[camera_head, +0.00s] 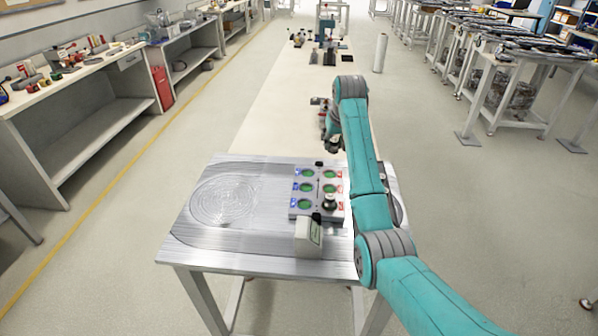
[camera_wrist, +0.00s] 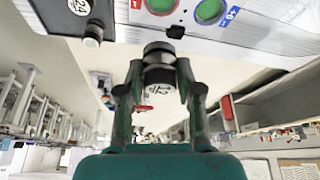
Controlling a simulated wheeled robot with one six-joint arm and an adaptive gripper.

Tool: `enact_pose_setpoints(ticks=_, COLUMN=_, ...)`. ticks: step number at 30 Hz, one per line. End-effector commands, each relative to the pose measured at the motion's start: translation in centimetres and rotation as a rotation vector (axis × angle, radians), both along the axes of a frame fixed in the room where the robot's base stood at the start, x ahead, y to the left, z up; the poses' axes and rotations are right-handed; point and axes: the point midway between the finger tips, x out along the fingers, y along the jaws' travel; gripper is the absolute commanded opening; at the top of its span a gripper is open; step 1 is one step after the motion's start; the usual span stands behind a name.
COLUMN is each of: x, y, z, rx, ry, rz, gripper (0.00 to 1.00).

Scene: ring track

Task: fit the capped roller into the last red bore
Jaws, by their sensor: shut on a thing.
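The bore block (camera_head: 296,211) lies on the metal table, with blue labels along its left column and red labels along its right. A roller (camera_head: 330,201) with a dark top stands at the nearest red bore. The far red bore (camera_head: 331,174) and middle red bore (camera_head: 330,188) show green inside. My gripper (camera_head: 331,146) is beyond the block's far edge, partly hidden by my arm. In the wrist view, my gripper (camera_wrist: 160,82) is shut on the dark-capped roller (camera_wrist: 159,72), apart from the block at the top of the picture. The roller's far end is unclear.
A pale box (camera_head: 308,238) stands just in front of the block. A small black knob (camera_head: 319,164) rises at the block's far edge. The metal table's left side (camera_head: 222,240) is clear. A long pale bench (camera_head: 280,110) extends behind.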

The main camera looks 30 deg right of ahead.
Motion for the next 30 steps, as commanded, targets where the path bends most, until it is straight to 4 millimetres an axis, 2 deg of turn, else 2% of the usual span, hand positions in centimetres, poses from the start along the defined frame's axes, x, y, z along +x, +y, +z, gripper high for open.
enact_pose_setpoints(ticks=4, x=-0.2, y=-0.5, z=-1.2, rx=0.001, ry=0.003, rz=-0.005, gripper=0.0)
enact_pose_setpoints(ticks=10, x=-0.2, y=-0.4, z=-4.2, rx=0.001, ry=0.002, rz=-0.005, gripper=0.0)
enact_pose_setpoints(ticks=17, x=-0.2, y=-0.4, z=-6.1, rx=0.0, ry=0.001, rz=-0.004, gripper=0.0)
enact_pose_setpoints(ticks=24, x=-0.2, y=-0.4, z=-9.6, rx=0.0, ry=0.001, rz=-0.004, gripper=0.0)
enact_pose_setpoints(ticks=30, x=-0.1, y=-0.4, z=-10.0, rx=0.0, ry=0.0, rz=-0.004, gripper=0.0)
